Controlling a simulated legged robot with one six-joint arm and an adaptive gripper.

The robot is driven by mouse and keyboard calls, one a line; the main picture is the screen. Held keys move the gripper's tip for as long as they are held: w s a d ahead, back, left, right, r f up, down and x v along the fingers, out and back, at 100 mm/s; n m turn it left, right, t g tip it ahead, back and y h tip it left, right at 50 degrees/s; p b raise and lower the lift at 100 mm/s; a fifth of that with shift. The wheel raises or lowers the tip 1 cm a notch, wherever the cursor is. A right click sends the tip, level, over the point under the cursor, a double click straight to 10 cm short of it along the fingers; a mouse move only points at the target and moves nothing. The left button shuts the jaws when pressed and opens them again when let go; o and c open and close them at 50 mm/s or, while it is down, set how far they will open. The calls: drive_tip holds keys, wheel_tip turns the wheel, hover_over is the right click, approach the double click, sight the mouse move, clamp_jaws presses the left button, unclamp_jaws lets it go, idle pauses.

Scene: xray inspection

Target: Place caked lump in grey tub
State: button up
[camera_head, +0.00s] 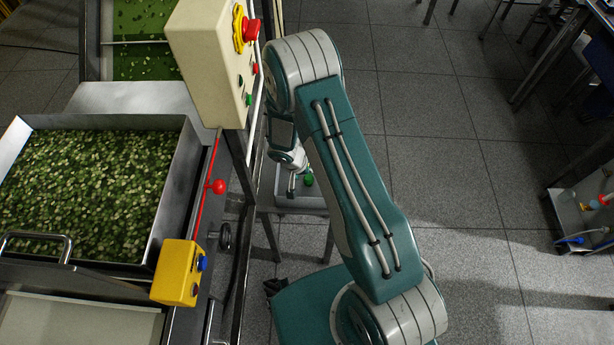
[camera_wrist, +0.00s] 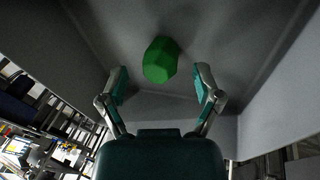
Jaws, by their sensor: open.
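The caked lump is green and faceted. In the wrist view the lump (camera_wrist: 160,60) rests against a grey inner surface of the grey tub (camera_wrist: 270,120), ahead of my fingertips and roughly centred between them. My gripper (camera_wrist: 160,78) is open, with a finger on each side and nothing held. In the head view the lump (camera_head: 308,180) is a small green spot in the grey tub (camera_head: 298,201) on a stand. My gripper (camera_head: 291,184) is beside it there, small and partly hidden behind my arm.
At left a metal tray of green pieces (camera_head: 88,190) sits on a machine with a cream control box (camera_head: 213,60), a red-knobbed lever (camera_head: 217,187) and a yellow button box (camera_head: 178,272). Open tiled floor (camera_head: 450,130) lies to the right. A low shelf (camera_head: 580,215) stands at far right.

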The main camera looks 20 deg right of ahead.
drive_tip(key=s+r+n+t+y, duration=0.1)
drive_tip(key=s+r, duration=0.2)
drive_tip(key=r, duration=1.3)
drive_tip(key=s+r+t, duration=0.1)
drive_tip(key=s+r, duration=0.1)
drive_tip(key=r, duration=1.3)
drive_tip(key=s+r+n+t+y, duration=0.2)
drive_tip(key=s+r+n+t, duration=0.1)
drive_tip(key=s+r, duration=1)
drive_tip(key=shift+s+d+n+y, duration=0.3)
drive_tip(key=shift+s+d+y, duration=0.1)
drive_tip(key=shift+s, duration=1.4)
